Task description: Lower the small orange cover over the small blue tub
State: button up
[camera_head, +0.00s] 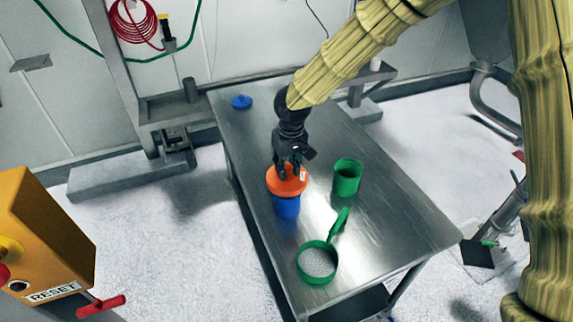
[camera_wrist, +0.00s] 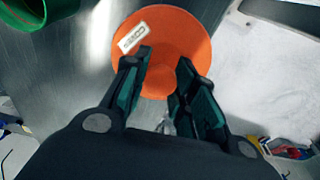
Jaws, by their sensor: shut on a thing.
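The orange cover (camera_head: 274,183) is round, with a small white label. It lies directly above the blue tub (camera_head: 287,207) on the steel table in the head view, lined up with it. I cannot tell whether it rests on the rim or hangs just above. My gripper (camera_head: 290,169) points down from above and is shut on the orange cover. In the wrist view the cover (camera_wrist: 185,35) fills the space beyond my gripper (camera_wrist: 165,58), its label near the left finger. The part between the fingers is mostly hidden, and the tub is hidden there.
The steel table (camera_head: 400,222) also holds a green cup (camera_head: 347,182) right of the tub, a green-handled sieve (camera_head: 318,262) in front, and a small blue lid (camera_head: 241,102) at the far end. A yellow control box (camera_head: 45,240) stands at the left.

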aim_at(287, 178)
jog(key=shift+f+b, duration=1.15)
jog(key=shift+f, duration=1.05)
jog(key=o, duration=1.1)
jog(key=shift+r, duration=0.1)
jog(key=r, duration=0.4)
jog(key=s+r, duration=0.1)
jog(key=r, duration=0.6)
jog(key=shift+s+d+r, duration=0.25)
jog(key=shift+r, duration=0.1)
